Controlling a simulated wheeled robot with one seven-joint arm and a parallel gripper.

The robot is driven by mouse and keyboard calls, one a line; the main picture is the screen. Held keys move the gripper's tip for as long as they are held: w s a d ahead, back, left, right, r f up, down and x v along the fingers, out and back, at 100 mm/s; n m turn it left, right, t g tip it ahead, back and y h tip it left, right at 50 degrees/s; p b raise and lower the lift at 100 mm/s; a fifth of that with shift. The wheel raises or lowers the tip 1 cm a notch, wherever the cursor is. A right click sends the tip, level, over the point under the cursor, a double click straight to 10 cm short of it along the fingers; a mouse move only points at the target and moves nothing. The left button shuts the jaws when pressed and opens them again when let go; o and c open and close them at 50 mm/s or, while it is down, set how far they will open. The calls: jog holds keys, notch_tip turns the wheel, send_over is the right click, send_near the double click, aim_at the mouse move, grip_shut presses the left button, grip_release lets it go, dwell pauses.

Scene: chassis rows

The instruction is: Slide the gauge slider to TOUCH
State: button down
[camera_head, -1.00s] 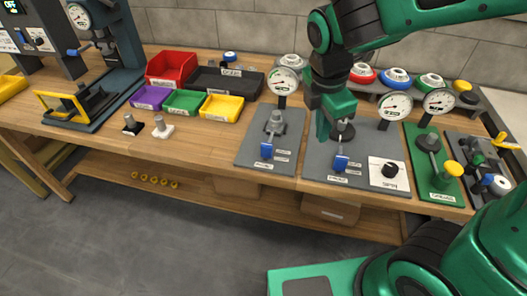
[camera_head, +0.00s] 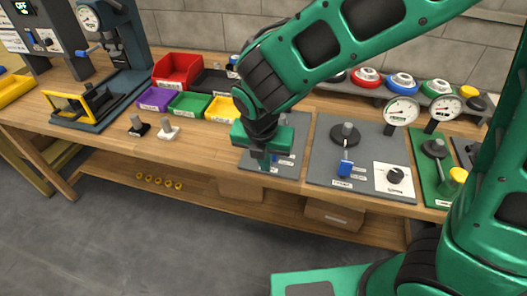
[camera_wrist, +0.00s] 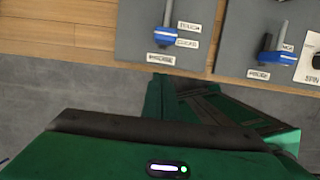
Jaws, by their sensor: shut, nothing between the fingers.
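The left grey plate (camera_head: 294,148) is mostly hidden behind my arm in the head view. In the wrist view, the blue slider (camera_wrist: 167,40) sits on this plate (camera_wrist: 130,25). The slider is level with the lower of two white labels, whose text I cannot read surely. The upper label (camera_wrist: 188,27) appears to read TOUCH. My gripper (camera_head: 266,164) is shut and empty, pointing down over the front part of the left plate. In the wrist view, my gripper (camera_wrist: 163,85) shows below the plate's front edge, apart from the slider. Its contact with anything cannot be seen.
To the right, a second grey plate (camera_head: 322,155) has its own blue slider (camera_head: 345,168) and a dial knob (camera_head: 394,175). A green plate (camera_head: 424,178) is beyond it. Coloured bins stand at the left back. Bare wood (camera_head: 206,150) lies left of my gripper.

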jog(key=w+f, duration=0.1)
jog(key=w+d+f, duration=0.1)
jog(key=w, duration=0.1)
jog(key=shift+w+d+f, duration=0.1)
jog(key=shift+w+f, duration=0.05)
jog(key=shift+w+d, duration=0.2)
jog(key=shift+w, duration=0.3)
